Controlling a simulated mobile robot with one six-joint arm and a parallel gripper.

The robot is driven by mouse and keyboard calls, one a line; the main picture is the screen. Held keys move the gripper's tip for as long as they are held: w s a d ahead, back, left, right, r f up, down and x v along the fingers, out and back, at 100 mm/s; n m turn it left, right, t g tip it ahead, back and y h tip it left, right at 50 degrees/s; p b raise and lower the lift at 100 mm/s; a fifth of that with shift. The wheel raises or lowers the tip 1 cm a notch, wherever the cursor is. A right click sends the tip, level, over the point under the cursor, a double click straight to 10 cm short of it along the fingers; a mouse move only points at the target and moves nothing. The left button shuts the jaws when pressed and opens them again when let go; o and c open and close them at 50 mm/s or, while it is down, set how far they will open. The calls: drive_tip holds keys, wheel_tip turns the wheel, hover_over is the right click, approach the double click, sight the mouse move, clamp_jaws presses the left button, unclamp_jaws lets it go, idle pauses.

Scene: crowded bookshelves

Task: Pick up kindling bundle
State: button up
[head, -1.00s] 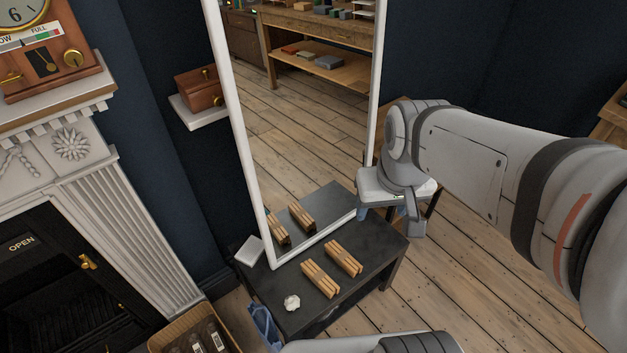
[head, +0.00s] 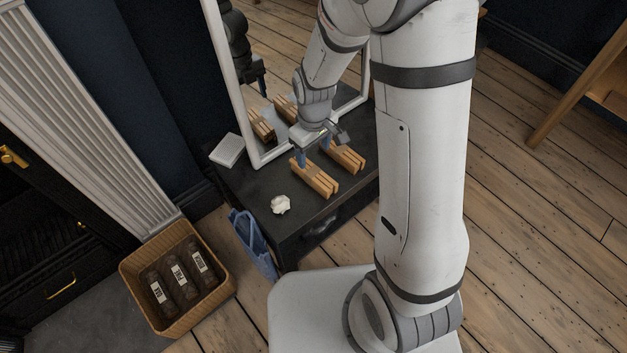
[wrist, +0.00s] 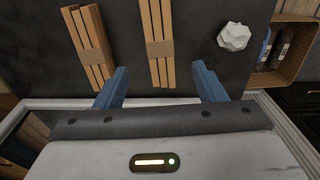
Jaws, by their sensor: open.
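Two kindling bundles, pale wooden sticks with a paper band, lie on a low black table. The nearer bundle (head: 315,179) is close to a white crumpled lump; the farther bundle (head: 346,157) lies to its right. In the wrist view, the nearer bundle (wrist: 158,45) runs between the lines of the two blue fingers, and the farther one (wrist: 90,42) is left of them. My gripper (head: 314,152) is open and empty, above the mirror-side end of the nearer bundle; the wrist view shows the gripper (wrist: 160,68) too. Contact cannot be told.
The black table (head: 300,226) stands against a white-framed mirror (head: 262,157) that reflects the bundles and my arm. A white lump (head: 280,204) and a white box (head: 227,150) are on the table. A blue bag (head: 252,244) hangs at its side. A wicker basket (head: 207,312) holds dark labelled packages.

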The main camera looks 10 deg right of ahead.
drive_tip(key=b, duration=0.1)
hover_over(313, 171)
wheel_tip(313, 171, down, 5)
drive_tip(key=shift+a+r, duration=0.1)
drive_tip(key=shift+r, duration=0.1)
wheel_tip(313, 171, down, 5)
drive_tip(key=b, duration=0.3)
drive_tip(key=shift+f, duration=0.15)
drive_tip(key=c, duration=1.1)
